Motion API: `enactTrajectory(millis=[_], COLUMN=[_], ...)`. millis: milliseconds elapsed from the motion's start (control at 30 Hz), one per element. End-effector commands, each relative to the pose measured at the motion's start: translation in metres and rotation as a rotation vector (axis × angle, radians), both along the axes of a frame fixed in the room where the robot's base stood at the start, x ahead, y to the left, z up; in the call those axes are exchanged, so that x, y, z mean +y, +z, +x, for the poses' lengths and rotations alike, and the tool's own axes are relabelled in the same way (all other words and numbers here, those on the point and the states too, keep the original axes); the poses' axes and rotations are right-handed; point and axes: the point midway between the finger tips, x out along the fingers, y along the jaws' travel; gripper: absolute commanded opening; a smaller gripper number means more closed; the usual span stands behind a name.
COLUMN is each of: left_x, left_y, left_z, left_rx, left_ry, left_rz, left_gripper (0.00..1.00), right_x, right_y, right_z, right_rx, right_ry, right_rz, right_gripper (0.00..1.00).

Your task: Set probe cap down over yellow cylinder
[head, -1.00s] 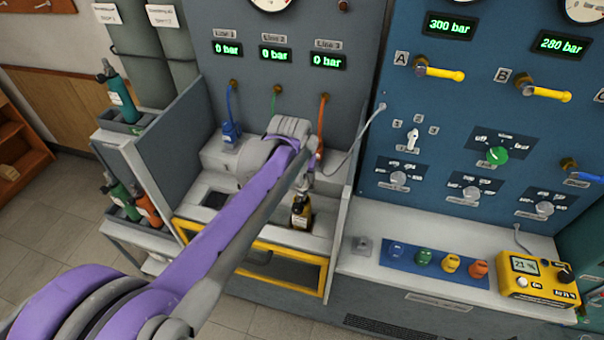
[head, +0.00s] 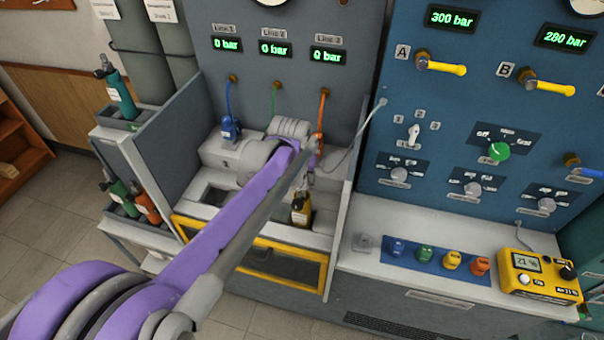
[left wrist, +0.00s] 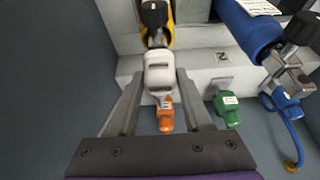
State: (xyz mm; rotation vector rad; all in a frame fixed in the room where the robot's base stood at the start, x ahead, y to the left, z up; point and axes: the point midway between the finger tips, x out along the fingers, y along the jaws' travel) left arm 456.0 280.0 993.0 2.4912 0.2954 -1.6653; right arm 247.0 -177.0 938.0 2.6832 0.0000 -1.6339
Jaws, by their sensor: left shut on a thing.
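The yellow cylinder (head: 300,214) stands in the right-hand bay of the bench. In the left wrist view its yellow body (left wrist: 143,30) and black top (left wrist: 154,13) show at the upper left. My left gripper (left wrist: 160,80) is shut on the whitish probe cap (left wrist: 158,71), which sits between the fingers. In the head view my forearm and wrist mostly hide the cap and fingers, just above and behind the cylinder. In the left wrist view the cap overlaps the near side of the cylinder's top; I cannot tell whether they touch. My right gripper is not in view.
A blue cylinder (left wrist: 243,27) shows in the left wrist view. Grey walls flank the bench; a thin cable (head: 362,133) hangs on the right.

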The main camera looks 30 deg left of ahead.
Motion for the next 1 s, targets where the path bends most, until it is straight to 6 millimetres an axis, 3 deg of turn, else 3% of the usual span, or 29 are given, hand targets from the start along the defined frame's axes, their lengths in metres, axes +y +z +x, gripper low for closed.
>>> enactTrajectory(millis=[533, 567, 600, 733, 1000], left_x=[-0.0001, -0.0001, -0.0001, -0.0001, -0.0001], left_y=[-0.0092, -0.0086, -0.0085, -0.0084, -0.0081], left_z=[0.0001, 0.0001, 0.0002, 0.0001, -0.0001], left_rx=[0.000, 0.000, 0.000, 0.000, 0.000], left_ry=[0.000, 0.000, 0.000, 0.000, 0.000], left_rz=[0.000, 0.000, 0.000, 0.000, 0.000], left_gripper=[0.00, 0.55, 0.62, 0.85, 0.85], right_x=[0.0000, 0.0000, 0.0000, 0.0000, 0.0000], right_y=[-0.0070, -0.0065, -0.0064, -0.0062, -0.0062], right_z=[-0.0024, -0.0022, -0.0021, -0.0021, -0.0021], right_rx=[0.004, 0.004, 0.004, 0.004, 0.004], right_ry=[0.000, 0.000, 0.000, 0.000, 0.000], right_rz=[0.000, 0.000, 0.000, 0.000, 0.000], right_gripper=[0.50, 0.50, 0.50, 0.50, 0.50])
